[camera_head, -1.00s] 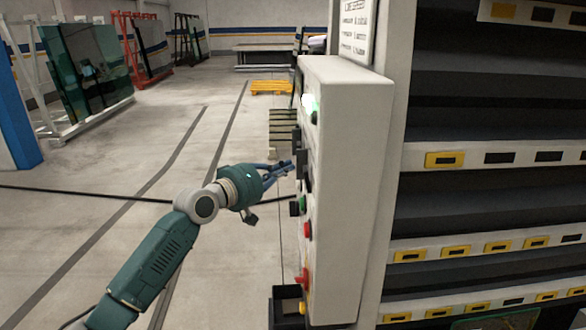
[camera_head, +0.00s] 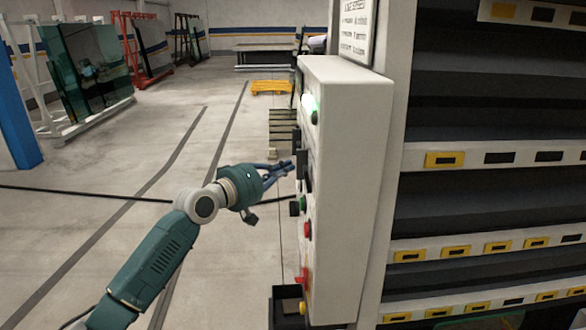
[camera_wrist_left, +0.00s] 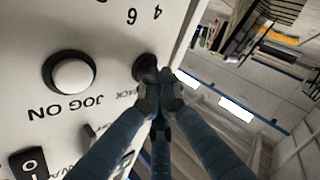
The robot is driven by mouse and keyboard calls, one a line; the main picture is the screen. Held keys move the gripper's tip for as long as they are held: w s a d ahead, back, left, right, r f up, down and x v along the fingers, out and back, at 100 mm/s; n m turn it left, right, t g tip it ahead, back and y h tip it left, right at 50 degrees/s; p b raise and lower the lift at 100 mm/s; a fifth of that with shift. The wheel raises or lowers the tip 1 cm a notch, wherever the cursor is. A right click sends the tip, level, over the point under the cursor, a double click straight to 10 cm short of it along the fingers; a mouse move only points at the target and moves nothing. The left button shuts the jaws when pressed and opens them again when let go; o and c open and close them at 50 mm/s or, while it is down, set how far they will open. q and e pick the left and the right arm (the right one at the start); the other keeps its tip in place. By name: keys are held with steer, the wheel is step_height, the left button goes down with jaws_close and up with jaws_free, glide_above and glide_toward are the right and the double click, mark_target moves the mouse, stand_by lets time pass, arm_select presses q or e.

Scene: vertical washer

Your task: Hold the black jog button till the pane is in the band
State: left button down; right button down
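My left gripper (camera_head: 286,168) reaches the button face of the pale control box (camera_head: 345,190) in the head view. In the left wrist view its blue fingers (camera_wrist_left: 159,98) are drawn together at the tips, with nothing seen held. The fingertips are right at a black round button (camera_wrist_left: 146,66), partly covering it; whether they press it I cannot tell. Beside it is a round white lamp or button (camera_wrist_left: 72,73) marked JOG ON, seen upside down. I cannot make out the pane in the machine or its band. My right gripper is not in view.
The machine (camera_head: 480,150) with dark openings and yellow-and-black marked rails stands right of the box. Glass on a rack (camera_head: 85,70) stands far left. The floor left of the box is mostly clear.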

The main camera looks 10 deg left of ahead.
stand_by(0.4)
arm_select(q)
steer(key=shift+s+a+b, duration=0.25)
steer(key=shift+a+b, duration=0.15)
steer(key=shift+a, duration=0.4)
steer(key=a+b, duration=0.1)
steer(key=a, duration=0.1)
steer(key=s+a+b, duration=0.1)
steer(key=a, duration=0.2)
steer(key=shift+s+b, duration=0.2)
steer(key=shift+b, duration=0.2)
